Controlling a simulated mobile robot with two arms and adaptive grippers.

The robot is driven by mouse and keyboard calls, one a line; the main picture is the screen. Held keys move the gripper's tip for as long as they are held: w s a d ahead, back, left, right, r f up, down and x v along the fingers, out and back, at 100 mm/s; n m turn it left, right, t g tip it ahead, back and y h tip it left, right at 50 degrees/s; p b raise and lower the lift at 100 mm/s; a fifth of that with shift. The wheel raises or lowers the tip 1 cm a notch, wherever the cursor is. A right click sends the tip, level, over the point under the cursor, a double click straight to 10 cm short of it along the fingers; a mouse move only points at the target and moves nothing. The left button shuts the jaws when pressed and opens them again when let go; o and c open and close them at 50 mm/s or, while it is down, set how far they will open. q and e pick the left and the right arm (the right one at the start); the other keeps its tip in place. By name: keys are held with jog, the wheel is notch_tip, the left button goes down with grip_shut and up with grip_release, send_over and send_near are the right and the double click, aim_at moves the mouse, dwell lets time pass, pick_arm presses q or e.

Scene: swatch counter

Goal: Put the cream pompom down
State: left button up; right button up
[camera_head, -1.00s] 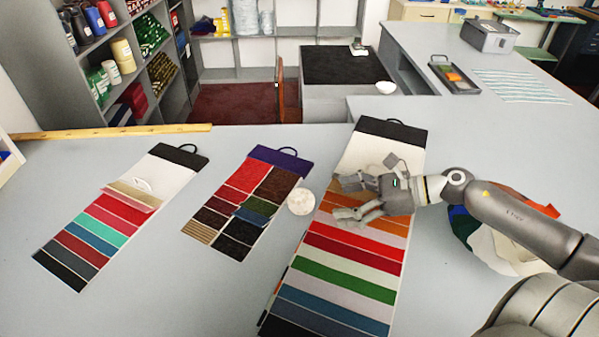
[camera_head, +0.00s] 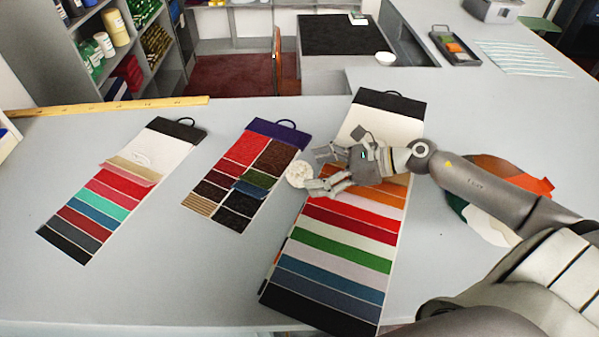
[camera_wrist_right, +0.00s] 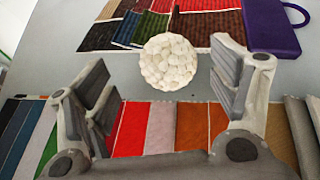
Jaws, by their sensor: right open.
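The cream pompom (camera_head: 299,174) is a round, tufted ball on the grey counter. It sits between the middle swatch card (camera_head: 235,218) and the large right swatch card (camera_head: 330,242), close to the middle card's right edge. My right gripper (camera_head: 322,170) is open, its fingers pointing left toward the pompom. In the right wrist view the pompom (camera_wrist_right: 168,61) shows ahead of and between the spread fingers (camera_wrist_right: 165,90), with nothing gripped. I cannot tell whether a finger touches it. My left gripper is not in view.
A third swatch card (camera_head: 100,215) lies at the left. A wooden ruler (camera_head: 110,106) lies along the back edge. The front left counter is clear.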

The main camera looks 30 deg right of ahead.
aim_at(311, 168)
jog(key=shift+w+a, duration=0.15)
jog(key=shift+w, duration=0.15)
jog(key=p+x, duration=0.2)
jog(key=x, duration=0.1)
jog(key=shift+w+a, duration=0.15)
jog(key=shift+w, duration=0.3)
jog(key=shift+w+a+f, duration=0.2)
jog(key=shift+a, duration=0.05)
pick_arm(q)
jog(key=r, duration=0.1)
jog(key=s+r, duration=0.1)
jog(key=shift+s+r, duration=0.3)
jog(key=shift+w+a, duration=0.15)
pick_arm(e)
jog(key=c, duration=0.9)
